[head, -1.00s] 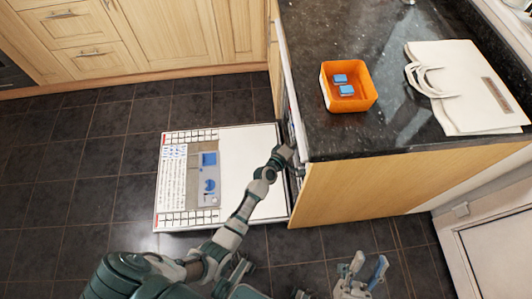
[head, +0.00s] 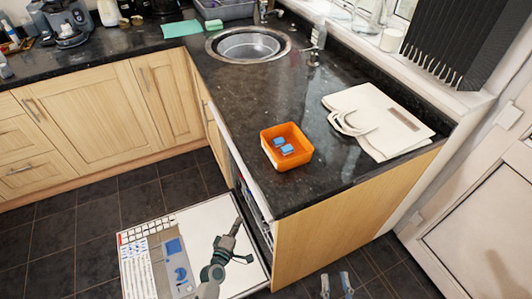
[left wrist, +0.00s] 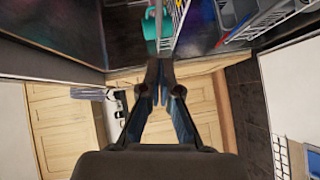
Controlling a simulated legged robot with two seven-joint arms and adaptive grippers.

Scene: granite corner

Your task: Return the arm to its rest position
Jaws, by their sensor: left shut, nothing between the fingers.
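My left arm reaches up from the bottom edge of the head view, over the open dishwasher door (head: 205,228). My left gripper (head: 237,224) is shut and empty, above the door's inner face near the rack opening. In the left wrist view its fingertips (left wrist: 160,82) meet with nothing between them. My right gripper (head: 336,284) shows at the bottom edge of the head view, in front of the counter's end panel. Its two fingers stand apart with nothing between them.
The open door lies low beside the counter end panel (head: 335,228). An orange bin (head: 287,158) with blue blocks (head: 286,149) and a white bag (head: 380,122) lie on the counter. A teal cup (left wrist: 152,28) and dishwasher rack (left wrist: 262,22) show in the left wrist view. Dark floor left is clear.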

